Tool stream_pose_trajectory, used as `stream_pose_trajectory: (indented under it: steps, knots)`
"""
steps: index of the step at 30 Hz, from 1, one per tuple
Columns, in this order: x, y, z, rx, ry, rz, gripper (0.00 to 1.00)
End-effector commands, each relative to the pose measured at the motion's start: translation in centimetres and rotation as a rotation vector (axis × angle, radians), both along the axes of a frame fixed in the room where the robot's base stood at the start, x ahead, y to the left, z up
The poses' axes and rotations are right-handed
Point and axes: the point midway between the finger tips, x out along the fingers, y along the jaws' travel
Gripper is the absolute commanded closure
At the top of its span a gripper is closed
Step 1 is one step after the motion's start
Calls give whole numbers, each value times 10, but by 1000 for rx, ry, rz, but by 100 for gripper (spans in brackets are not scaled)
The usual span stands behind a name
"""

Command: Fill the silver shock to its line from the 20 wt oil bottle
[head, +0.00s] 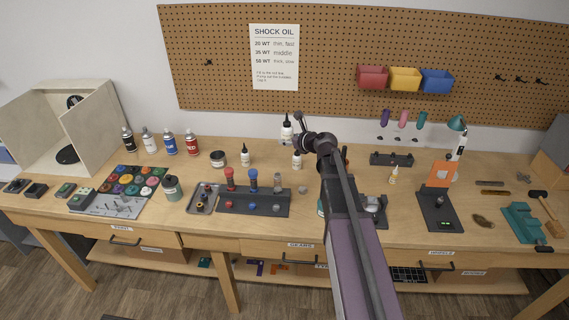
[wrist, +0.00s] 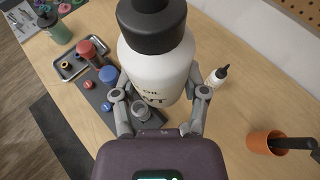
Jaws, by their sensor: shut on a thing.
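My gripper (head: 296,135) is shut on a white oil bottle (head: 287,131) with a black cap, held above the bench. In the wrist view the bottle (wrist: 160,65) sits between the two fingers (wrist: 160,120); its label shows "OIL" and "WT", but the number is hidden. The bottle looks roughly upright. The dark shock stand (head: 240,207) on the bench carries a red-topped shock (head: 229,178), a blue-topped shock (head: 252,180) and a silver one (head: 278,182). In the wrist view a silver round piece (wrist: 142,110), probably the silver shock, shows below the bottle. Its oil level cannot be seen.
Another white bottle (head: 297,159) stands behind the stand, and a black-capped bottle (head: 245,156) stands to its left. A metal tray (head: 203,188) adjoins the stand. A terracotta pot (wrist: 264,143) is at right in the wrist view. A shock oil chart (head: 274,57) hangs behind.

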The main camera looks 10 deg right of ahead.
Motion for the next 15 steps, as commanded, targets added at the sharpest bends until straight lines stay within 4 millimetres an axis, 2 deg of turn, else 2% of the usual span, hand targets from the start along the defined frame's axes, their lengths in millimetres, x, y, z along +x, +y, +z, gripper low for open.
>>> stream_pose_trajectory:
  steps: [1, 15]
  knots:
    - [3, 0, -11, -14, -8, 14, 94]
    - [25, 3, -82, -238, -186, 254, 94]
